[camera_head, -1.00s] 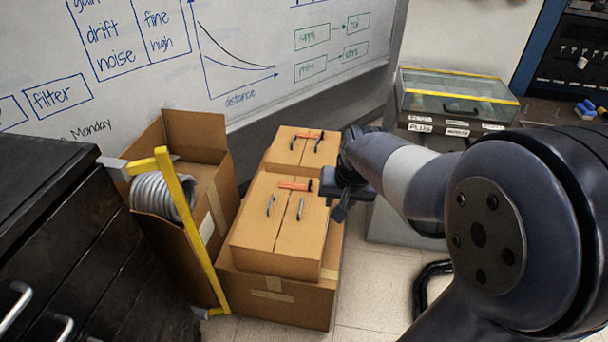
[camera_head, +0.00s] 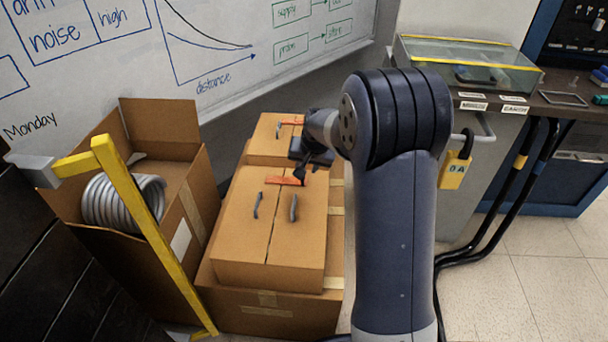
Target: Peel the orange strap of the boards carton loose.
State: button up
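Two tan cartons with orange straps stand in line. The near carton (camera_head: 240,235) has its orange strap (camera_head: 284,181) lying across the top seam, with two grey handles in front of it. The far carton (camera_head: 262,143) has an orange strap (camera_head: 291,122) on top, partly covered by my arm. No label shows which one is the boards carton. My gripper (camera_head: 301,176) points down at the right end of the near strap. It touches or almost touches it; I cannot tell which. The fingers are small and dark, so their opening is unclear. The near strap looks flat on the lid.
The near carton rests on a larger taped box (camera_head: 265,318). An open box (camera_head: 188,205) with a grey coil (camera_head: 112,203) and a yellow post (camera_head: 150,230) stand at left. A whiteboard (camera_head: 240,40) is behind. A glass-topped case (camera_head: 465,62) and black cables are at right.

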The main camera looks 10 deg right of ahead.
aim_at(286, 177)
jog(key=shift+b+x, duration=0.5)
jog(key=shift+x, duration=1.9)
grip_shut()
